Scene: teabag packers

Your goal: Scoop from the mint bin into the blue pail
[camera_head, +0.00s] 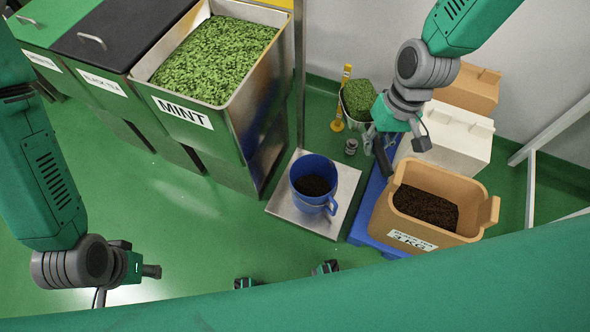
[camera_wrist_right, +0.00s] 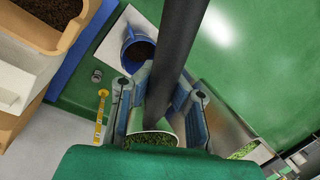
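The mint bin (camera_head: 188,113), a steel-topped bin full of green leaves, stands open at the upper left of the head view. The blue pail (camera_head: 316,200) stands upright with dark contents on a metal plate; it also shows in the right wrist view (camera_wrist_right: 130,57). My right gripper (camera_head: 380,138) is around the dark handle of a scoop (camera_wrist_right: 175,55), with its fingers (camera_wrist_right: 160,98) on either side. The scoop's pale bowl holds green leaves (camera_wrist_right: 155,138). The gripper is right of the pail and away from the bin. My left gripper (camera_head: 152,271) is at the lower left, seemingly empty; its fingers are unclear.
A tan crate (camera_head: 472,236) of dark tea and a white box (camera_head: 455,135) stand on a blue pallet (camera_head: 366,222). A metal plate (camera_head: 343,205) lies under the pail. A yellow object (camera_head: 338,123) and a small grey cylinder (camera_head: 351,147) stand near the wall. Floor is free left of the plate.

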